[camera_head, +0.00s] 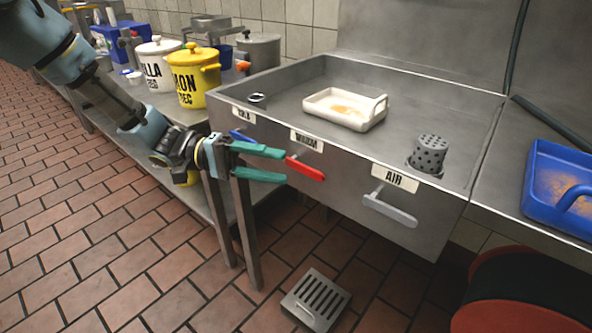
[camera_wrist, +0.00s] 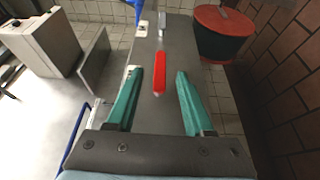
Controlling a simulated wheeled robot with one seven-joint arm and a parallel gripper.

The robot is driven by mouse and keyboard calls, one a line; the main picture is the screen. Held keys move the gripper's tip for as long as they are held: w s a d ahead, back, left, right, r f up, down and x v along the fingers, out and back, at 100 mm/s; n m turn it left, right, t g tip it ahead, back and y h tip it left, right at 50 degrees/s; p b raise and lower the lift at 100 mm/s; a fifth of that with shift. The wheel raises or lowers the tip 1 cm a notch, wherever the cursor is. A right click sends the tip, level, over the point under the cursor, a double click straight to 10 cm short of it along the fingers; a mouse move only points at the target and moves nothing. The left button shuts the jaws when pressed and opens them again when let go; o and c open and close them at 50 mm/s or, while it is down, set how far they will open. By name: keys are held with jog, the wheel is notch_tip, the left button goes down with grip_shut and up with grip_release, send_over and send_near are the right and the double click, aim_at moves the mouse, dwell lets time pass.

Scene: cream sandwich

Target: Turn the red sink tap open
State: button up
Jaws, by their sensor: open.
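The red tap handle (camera_head: 305,168) sticks out from the sink's front panel below the "WARM" label (camera_head: 307,141). It slants down to the right in the head view. My gripper (camera_head: 284,165) is open, with its green fingers one above the other and their tips close to the left end of the handle. In the wrist view, the red handle (camera_wrist: 159,76) lies in the gap between the two fingers of my gripper (camera_wrist: 160,72), with space on both sides. I cannot tell whether either finger touches it.
A blue handle (camera_head: 242,136) is partly behind my gripper on the left. A grey handle (camera_head: 389,210) sits below "AIR" on the right. The sink (camera_head: 310,95) holds a white tray (camera_head: 345,108) and a perforated cylinder (camera_head: 429,152). A red drum (camera_head: 535,290) stands lower right.

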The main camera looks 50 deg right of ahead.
aim_at(309, 174)
jog(key=x, duration=0.6)
jog(key=shift+s, duration=0.25)
grip_shut()
jog(key=shift+f, duration=0.1)
dwell(1.1)
